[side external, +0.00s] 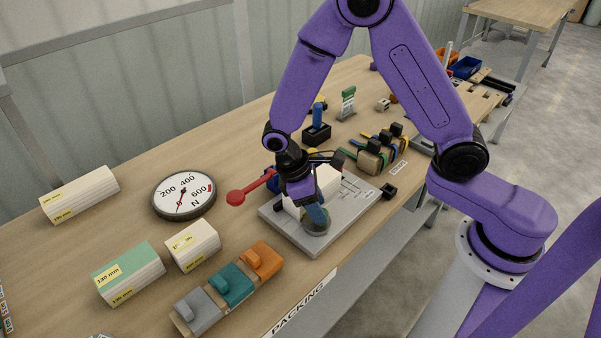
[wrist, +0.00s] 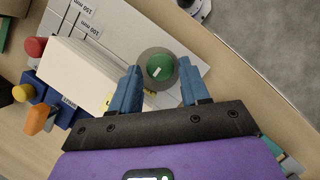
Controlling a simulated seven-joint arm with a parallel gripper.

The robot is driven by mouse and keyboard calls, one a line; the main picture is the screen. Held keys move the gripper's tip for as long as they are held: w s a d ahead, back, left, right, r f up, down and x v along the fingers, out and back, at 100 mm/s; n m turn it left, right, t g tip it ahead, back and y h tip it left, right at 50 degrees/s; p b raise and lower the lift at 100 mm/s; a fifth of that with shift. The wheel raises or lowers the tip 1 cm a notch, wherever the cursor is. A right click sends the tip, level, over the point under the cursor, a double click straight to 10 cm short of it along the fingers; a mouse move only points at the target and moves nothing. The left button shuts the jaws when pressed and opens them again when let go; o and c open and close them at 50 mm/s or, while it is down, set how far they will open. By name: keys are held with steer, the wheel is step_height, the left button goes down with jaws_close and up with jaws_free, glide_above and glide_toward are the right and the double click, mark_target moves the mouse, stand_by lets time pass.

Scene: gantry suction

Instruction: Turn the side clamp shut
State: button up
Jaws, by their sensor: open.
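A round grey knob with a green cap and a white mark (wrist: 160,67) sits on the pale grey plate (wrist: 197,72) next to a white block (wrist: 75,72). It seems to be the side clamp's knob, though the label is not visible. My gripper (wrist: 159,74) is open, with one blue finger on each side of the knob in the wrist view. Whether the fingers touch it, I cannot tell. In the side external view my gripper (side external: 317,218) reaches down over the front of the plate (side external: 345,213) and hides most of the knob and part of the white block.
A red-ended lever (side external: 236,197) sticks out left of the plate, near a dial gauge (side external: 184,194). White blocks (side external: 193,246) and a row of grey, teal and orange pieces (side external: 232,285) lie front left. A blue block with coloured knobs (wrist: 58,103) stands beside the white block.

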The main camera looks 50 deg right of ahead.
steer(key=v, duration=1.6)
steer(key=shift+d, duration=0.15)
steer(key=s+d+n+t+y, duration=0.1)
steer(key=s+d, duration=0.4)
steer(key=s, duration=0.6)
steer(key=s+d+n+t+y, duration=0.2)
steer(key=s+d, duration=0.4)
steer(key=s, duration=0.5)
steer(key=shift+s+y, duration=0.15)
steer(key=shift+y, duration=0.25)
